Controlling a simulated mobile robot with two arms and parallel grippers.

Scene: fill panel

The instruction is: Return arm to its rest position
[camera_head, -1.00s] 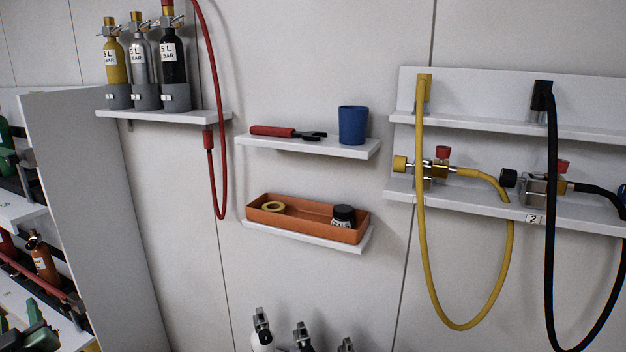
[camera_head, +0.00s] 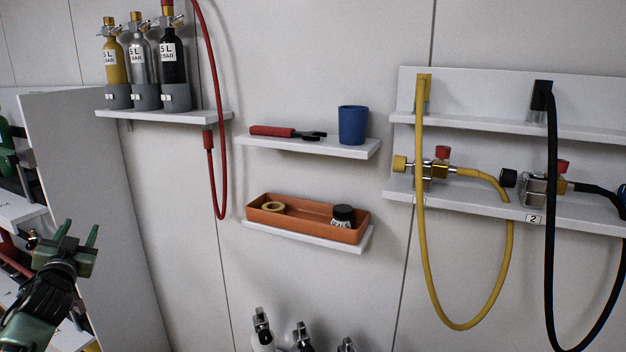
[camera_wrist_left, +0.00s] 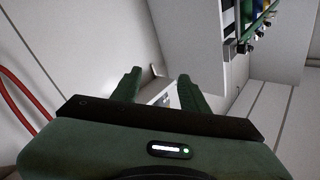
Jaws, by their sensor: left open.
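My left gripper (camera_head: 83,238) is at the lower left of the head view, in front of the grey side panel and the left shelving. Its two green fingers are apart and point upward, with nothing between them. In the left wrist view the open green fingers (camera_wrist_left: 158,86) also show empty, with a pale surface beyond them. My right gripper is not in the frames.
Left shelving (camera_head: 20,212) stands close to my left arm. A red hose (camera_head: 221,170) hangs from the bottle shelf (camera_head: 160,116). An orange tray (camera_head: 305,222) and a blue cup (camera_head: 352,125) sit on wall shelves. Yellow (camera_head: 421,230) and black hoses (camera_head: 551,230) hang right.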

